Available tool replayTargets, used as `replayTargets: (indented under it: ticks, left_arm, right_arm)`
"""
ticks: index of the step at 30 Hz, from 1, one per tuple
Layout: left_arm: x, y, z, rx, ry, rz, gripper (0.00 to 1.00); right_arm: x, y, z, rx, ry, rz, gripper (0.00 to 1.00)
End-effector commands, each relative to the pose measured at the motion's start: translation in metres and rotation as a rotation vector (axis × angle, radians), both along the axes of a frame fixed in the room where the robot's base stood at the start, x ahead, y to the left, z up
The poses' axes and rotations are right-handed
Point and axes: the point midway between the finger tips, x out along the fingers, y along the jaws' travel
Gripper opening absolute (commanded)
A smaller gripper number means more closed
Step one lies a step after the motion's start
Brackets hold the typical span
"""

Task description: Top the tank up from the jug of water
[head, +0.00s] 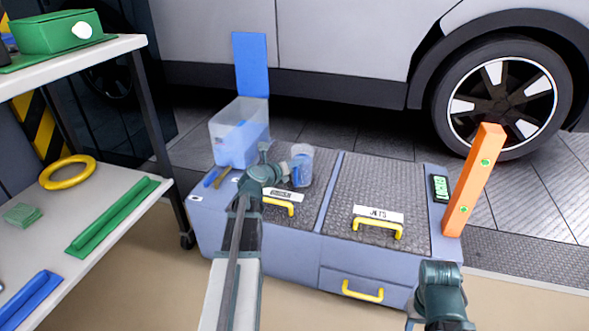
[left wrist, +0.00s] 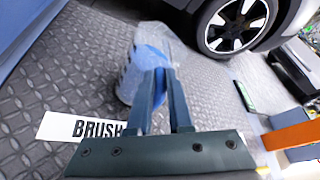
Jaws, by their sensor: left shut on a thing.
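The tank (head: 238,130) is a clear box partly filled with blue liquid, at the back left of the grey-blue chest. A blue flap (head: 251,65) stands upright behind it. The jug (head: 303,165) is a clear vessel with blue water in it, to the right of the tank and about upright. My left gripper (head: 284,173) is shut on the jug; the left wrist view shows the jug (left wrist: 136,75) partly hidden behind the fingers (left wrist: 166,98). I cannot tell whether the jug touches the chest top. Only my right arm shows at the lower right; its gripper is out of view.
The chest (head: 345,250) has yellow handles and labelled lids. An orange post (head: 473,180) and a dark green-screened device (head: 440,188) stand on its right end. A shelf (head: 120,220) is at left, a car (head: 340,40) behind. Small tools (head: 217,178) lie before the tank.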

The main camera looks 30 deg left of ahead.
Motion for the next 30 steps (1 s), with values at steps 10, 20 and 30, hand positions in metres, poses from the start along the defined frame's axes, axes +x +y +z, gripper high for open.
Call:
replayTargets:
  ticks: [10, 20, 30]
  left_arm:
    - [0.0, 0.0, -0.002, 0.0, 0.0, 0.0, 0.25]
    - [0.0, 0.0, -0.002, 0.0, 0.0, 0.0, 0.48]
    - [-0.031, -0.001, 0.013, 0.001, 0.0, 0.003, 0.48]
  right_arm:
    - [0.0, 0.0, -0.002, 0.0, 0.0, 0.0, 0.5]
    - [0.0, 0.0, -0.002, 0.0, 0.0, 0.0, 0.5]
    - [0.0, 0.0, 0.013, 0.0, 0.0, 0.0, 0.5]
